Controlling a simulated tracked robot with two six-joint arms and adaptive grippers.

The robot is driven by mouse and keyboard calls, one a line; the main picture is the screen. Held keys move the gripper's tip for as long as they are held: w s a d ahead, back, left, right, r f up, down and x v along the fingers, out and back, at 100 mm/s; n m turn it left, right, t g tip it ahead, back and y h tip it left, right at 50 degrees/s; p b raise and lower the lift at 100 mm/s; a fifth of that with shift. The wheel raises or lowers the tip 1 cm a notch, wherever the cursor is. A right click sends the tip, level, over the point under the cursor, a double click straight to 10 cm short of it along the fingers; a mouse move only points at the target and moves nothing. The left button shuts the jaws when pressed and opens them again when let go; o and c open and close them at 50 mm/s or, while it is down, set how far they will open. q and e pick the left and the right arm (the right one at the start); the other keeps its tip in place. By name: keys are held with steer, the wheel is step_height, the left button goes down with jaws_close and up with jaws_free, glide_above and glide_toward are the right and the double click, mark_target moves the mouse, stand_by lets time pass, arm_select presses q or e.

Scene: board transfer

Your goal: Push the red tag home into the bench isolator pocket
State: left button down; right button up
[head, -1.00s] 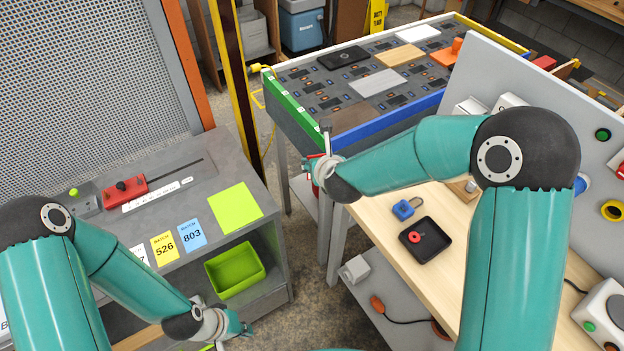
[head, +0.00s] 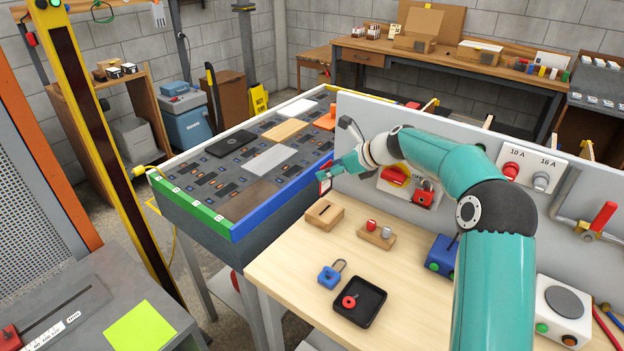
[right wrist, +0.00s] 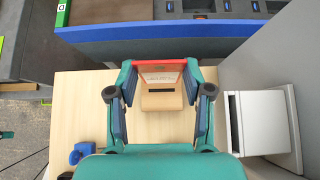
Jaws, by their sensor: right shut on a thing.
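My right gripper (head: 331,174) is shut on the red tag (head: 325,187), held in the air above the back left of the wooden bench. In the right wrist view the tag (right wrist: 160,71) spans the two fingers, with a red edge and a pale face whose print is too small to read. A slotted wooden block (head: 325,213) stands on the bench below it. The isolator (head: 395,176), with a red handle on yellow, is on the grey panel to the right, partly behind my arm. I cannot make out its pocket. My left gripper is out of view.
A wooden block with red and grey pegs (head: 376,236), a blue padlock (head: 331,275) and a black tray (head: 360,302) stand on the bench. In the right wrist view a pale box (right wrist: 262,121) juts out right of the gripper. The blue-edged board table (head: 270,209) is close behind.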

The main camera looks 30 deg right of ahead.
mark_target(326, 189)
stand_by(0.4)
steer(key=shift+s+f+b, duration=0.1)
steer(key=shift+f+b, duration=1.5)
steer(key=shift+f, duration=1.3)
steer(key=shift+p, duration=0.85)
steer(key=shift+f+b, duration=1.05)
steer(key=shift+f, duration=0.7)
steer(key=o, duration=1.3)
steer(key=shift+r, duration=0.1)
steer(key=shift+o, duration=0.2)
